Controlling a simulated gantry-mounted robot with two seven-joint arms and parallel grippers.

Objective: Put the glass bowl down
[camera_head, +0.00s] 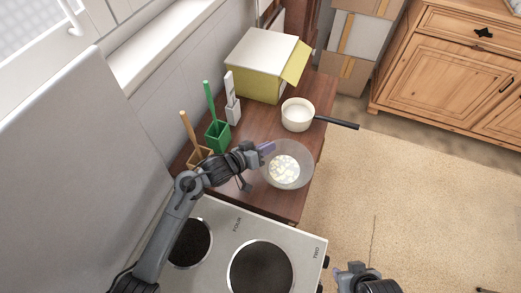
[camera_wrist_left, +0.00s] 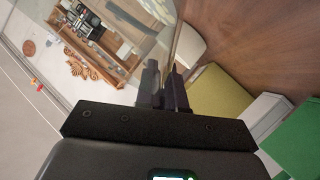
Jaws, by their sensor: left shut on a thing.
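The clear glass bowl (camera_head: 301,163) shows over the front right part of the brown wooden top (camera_head: 250,190), with pale pieces (camera_head: 284,168) visible in it. My left gripper (camera_head: 267,149) is shut on the bowl's left rim. In the left wrist view, the fingers (camera_wrist_left: 164,84) close on the edge of the see-through glass (camera_wrist_left: 150,42). I cannot tell whether the bowl's base touches the wood. My right gripper (camera_head: 358,270) shows only partly at the bottom edge, away from the bowl, and its jaws are unclear.
A white pan (camera_head: 297,116) with a dark handle stands behind the bowl. A yellow box (camera_head: 258,72), a green holder (camera_head: 217,136), a white holder (camera_head: 233,111) and a wooden holder (camera_head: 198,157) line the wall side. A stove (camera_head: 232,236) stands in front.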

